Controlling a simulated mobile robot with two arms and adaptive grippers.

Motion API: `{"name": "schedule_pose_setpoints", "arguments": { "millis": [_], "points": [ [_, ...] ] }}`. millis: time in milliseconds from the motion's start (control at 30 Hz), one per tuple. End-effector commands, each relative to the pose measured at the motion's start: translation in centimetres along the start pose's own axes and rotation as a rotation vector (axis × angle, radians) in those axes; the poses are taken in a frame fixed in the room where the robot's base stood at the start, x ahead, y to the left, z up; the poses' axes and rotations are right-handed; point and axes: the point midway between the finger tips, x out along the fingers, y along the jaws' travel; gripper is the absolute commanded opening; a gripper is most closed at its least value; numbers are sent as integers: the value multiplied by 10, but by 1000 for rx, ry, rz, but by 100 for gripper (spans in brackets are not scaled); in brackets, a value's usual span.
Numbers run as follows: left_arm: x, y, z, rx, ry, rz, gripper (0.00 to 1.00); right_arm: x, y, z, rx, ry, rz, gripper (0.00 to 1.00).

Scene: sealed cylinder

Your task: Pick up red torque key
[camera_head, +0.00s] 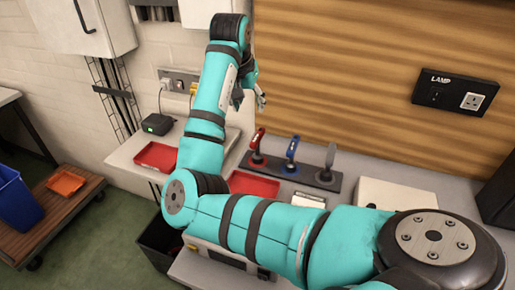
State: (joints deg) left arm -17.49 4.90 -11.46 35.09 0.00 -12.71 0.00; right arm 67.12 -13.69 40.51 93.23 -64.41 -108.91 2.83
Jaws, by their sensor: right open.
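The red torque key (257,140) stands upright, slightly tilted, at the left end of a dark rack (334,184). A blue-handled key (292,147) and a grey-handled key (330,156) stand to its right in the same rack. My right gripper (250,99) is up behind my teal forearm, above and a little left of the red key and apart from it. It is open and looks empty, though my arm hides part of it. My left gripper is not in view.
Two red trays lie on the bench, one at the left (157,157) and one before the rack (253,186). A white box (397,196) stands right of the rack. A black device (157,124) sits at the bench's back left. A wooden wall rises behind.

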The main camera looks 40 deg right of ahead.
Motion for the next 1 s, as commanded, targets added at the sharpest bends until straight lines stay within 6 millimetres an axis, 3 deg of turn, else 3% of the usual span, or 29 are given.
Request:
{"name": "schedule_pose_setpoints", "arguments": {
  "millis": [200, 600, 833, 1000],
  "points": [
    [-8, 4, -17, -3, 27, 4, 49, 29, 1, 0, 0, -4, 4, 50],
    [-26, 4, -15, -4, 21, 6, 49, 108, 1, 0, 0, -2, 2, 50],
    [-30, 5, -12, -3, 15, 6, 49, 125, 0, 0, -1, -1, 1, 50],
    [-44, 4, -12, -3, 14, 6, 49, 147, 2, -1, 0, -4, 3, 50]
  ]
}}
